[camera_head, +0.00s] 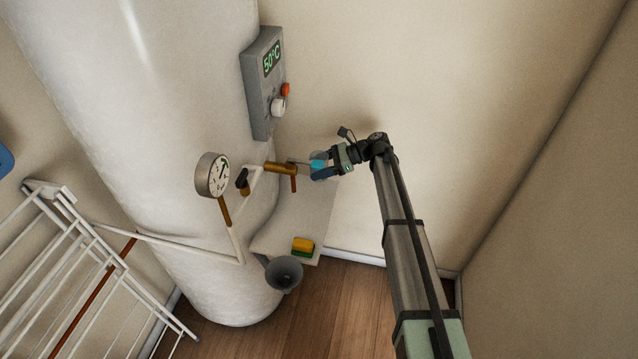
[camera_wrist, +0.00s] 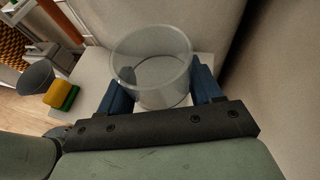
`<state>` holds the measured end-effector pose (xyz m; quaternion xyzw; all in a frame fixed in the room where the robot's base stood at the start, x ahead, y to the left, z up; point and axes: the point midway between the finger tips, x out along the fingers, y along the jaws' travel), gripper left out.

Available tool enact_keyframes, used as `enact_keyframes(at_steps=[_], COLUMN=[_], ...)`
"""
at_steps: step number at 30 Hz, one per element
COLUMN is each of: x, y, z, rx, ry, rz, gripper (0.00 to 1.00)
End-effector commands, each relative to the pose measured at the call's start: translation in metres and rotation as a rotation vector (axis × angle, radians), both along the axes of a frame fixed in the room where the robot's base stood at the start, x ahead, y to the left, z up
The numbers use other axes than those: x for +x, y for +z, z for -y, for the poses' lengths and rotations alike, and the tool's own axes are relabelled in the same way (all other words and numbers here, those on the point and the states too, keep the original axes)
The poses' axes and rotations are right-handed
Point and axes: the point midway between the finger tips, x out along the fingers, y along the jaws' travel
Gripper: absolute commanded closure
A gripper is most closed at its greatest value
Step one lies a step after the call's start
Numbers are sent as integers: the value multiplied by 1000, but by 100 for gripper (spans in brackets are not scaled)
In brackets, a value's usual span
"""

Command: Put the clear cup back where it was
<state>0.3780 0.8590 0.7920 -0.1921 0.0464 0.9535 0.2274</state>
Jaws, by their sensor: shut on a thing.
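The clear cup (camera_wrist: 152,75) is see-through and round, with its open rim facing the wrist camera. My gripper (camera_wrist: 158,88) is shut on it, with one blue finger on either side of its wall. In the head view, my gripper (camera_head: 320,168) is beside the tank's pipe valve, above the pale shelf (camera_head: 288,222). The cup is too small and clear to make out surely there. The shelf also shows below the cup in the wrist view (camera_wrist: 88,82). I cannot tell whether the cup's base touches the shelf.
A yellow and green sponge (camera_head: 303,246) lies at the shelf's front end, near a grey funnel-like cup (camera_head: 284,273). A brass valve (camera_head: 281,168), a dial gauge (camera_head: 212,174) and the white tank (camera_head: 150,120) are left of my gripper. A wall stands close on the right.

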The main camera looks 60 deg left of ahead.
Motion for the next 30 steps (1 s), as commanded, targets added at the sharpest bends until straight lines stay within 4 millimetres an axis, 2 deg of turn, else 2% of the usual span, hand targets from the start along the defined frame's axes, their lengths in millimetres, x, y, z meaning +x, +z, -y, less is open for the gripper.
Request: enact_keyframes(at_steps=[3,10,16,29,30], x=[0,0,0,0,0], y=[-20,-37,-61,-68,-68], z=[-1,0,0,0,0], rx=[-1,0,-1,0,0], ry=[-2,-1,0,-1,-1], rz=[-1,0,0,0,0], gripper=[75,75,75,75,34])
